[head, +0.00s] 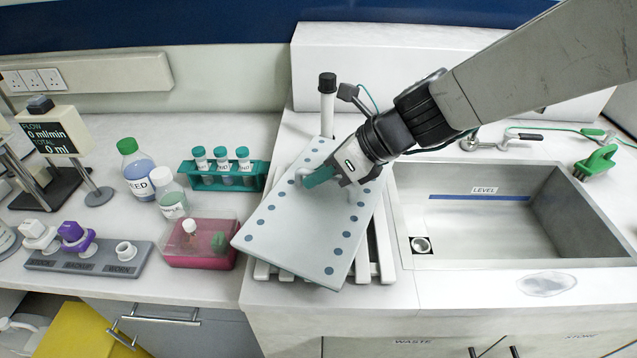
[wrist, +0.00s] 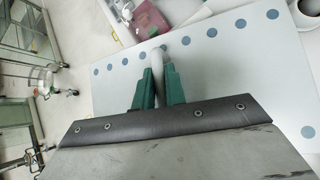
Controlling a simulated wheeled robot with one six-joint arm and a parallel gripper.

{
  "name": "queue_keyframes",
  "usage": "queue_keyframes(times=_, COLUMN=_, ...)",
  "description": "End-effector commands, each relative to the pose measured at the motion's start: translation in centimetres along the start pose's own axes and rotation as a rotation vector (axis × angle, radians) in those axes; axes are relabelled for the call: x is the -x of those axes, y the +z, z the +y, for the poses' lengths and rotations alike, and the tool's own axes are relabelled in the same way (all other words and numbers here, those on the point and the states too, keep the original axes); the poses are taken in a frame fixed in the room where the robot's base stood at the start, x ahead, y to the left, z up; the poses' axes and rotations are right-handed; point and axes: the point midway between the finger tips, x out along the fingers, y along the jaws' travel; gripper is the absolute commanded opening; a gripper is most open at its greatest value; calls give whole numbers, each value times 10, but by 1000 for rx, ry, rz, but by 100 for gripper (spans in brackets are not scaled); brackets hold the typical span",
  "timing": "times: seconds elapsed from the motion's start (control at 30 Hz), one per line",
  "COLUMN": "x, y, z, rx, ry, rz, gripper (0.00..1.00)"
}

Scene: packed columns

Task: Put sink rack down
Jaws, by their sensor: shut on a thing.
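The sink rack (head: 290,235) is a pale flat board with rows of blue-grey dots along its edges and a raised grey handle. It sits turned at an angle over white slats left of the sink. I cannot tell whether it touches the slats. My gripper (head: 318,177) is over the board's upper part, its green jaws shut on the handle. In the wrist view, the green fingers of my gripper (wrist: 158,88) close around the handle, and the board (wrist: 220,62) spreads out behind them.
The empty steel sink (head: 490,238) lies to the right. White slats (head: 383,245) show under the board. A pink-red tub (head: 200,250) stands close to the board's left corner. A green tube rack (head: 222,178) and bottles (head: 137,172) stand further left. A black-capped white post (head: 327,100) rises behind.

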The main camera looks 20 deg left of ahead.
Motion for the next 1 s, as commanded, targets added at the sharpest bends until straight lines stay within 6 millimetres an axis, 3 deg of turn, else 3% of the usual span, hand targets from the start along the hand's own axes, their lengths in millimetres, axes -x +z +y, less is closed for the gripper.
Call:
queue_keyframes(times=0.2, x=-25, y=-17, z=0, rx=6, ry=9, rz=5, gripper=0)
queue_keyframes(times=0.47, x=-28, y=-20, z=-1, rx=9, ry=9, rz=4, gripper=0)
queue_keyframes(times=0.5, x=-28, y=-20, z=-1, rx=8, ry=9, rz=5, gripper=21)
queue_keyframes(times=0.57, x=-28, y=-20, z=-1, rx=8, ry=9, rz=5, gripper=34)
queue_keyframes(times=0.87, x=-26, y=-20, z=-2, rx=8, ry=8, rz=3, gripper=34)
queue_keyframes(times=1.0, x=-12, y=-19, z=-2, rx=9, ry=5, rz=1, gripper=34)
